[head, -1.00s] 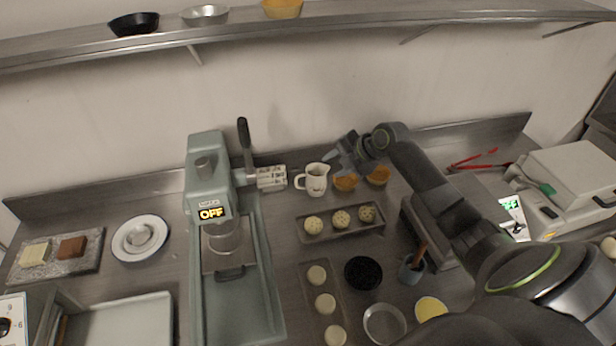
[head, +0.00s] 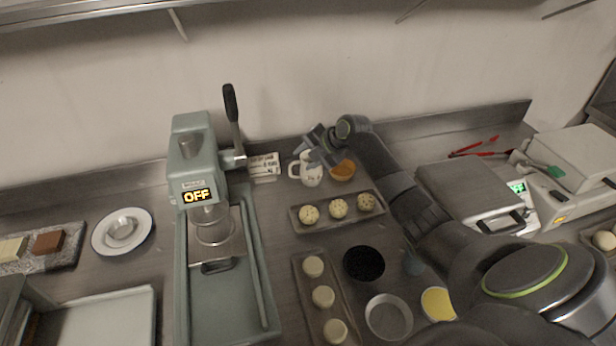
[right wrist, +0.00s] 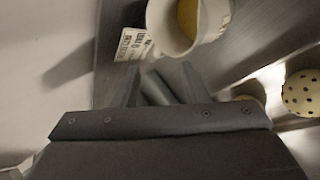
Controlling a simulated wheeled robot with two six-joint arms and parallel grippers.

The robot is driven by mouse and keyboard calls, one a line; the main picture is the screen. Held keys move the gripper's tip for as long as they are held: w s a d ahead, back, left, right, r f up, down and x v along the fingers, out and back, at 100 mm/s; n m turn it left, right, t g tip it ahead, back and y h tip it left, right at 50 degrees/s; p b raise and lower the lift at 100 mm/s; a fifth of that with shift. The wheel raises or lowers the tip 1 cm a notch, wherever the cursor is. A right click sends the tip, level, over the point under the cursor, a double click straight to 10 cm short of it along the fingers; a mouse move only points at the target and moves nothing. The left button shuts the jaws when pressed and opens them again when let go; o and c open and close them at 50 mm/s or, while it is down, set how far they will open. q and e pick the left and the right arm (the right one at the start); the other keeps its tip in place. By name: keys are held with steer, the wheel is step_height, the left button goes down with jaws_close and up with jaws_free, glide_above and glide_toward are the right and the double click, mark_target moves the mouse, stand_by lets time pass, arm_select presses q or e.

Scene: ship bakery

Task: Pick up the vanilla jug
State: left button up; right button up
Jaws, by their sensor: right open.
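The vanilla jug (head: 312,178) is a small white jug with dark markings, standing upright at the back of the counter, its handle to the left. My right gripper (head: 318,148) is above and beside it, hiding part of its top. In the right wrist view the jug (right wrist: 158,28) stands beyond the fingertips, with yellowish contents showing inside. My left gripper is not in view.
A press (head: 190,165) with an upright lever stands left of the jug, a label card (head: 264,166) between them. A tray of speckled dough balls (head: 300,222) lies in front. A waffle iron (head: 470,190) stands further right.

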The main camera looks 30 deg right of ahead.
mark_target(293, 165)
steer(key=b+x, duration=0.4)
steer(key=x, duration=0.1)
steer(key=shift+f, duration=0.1)
steer(key=shift+w+a+f+b, duration=0.15)
steer(key=shift+w+f+b, duration=0.15)
steer(key=shift+b, duration=0.25)
steer(key=shift+r, duration=0.1)
steer(key=shift+c, duration=0.4)
jaws_close()
steer(key=shift+r, duration=0.1)
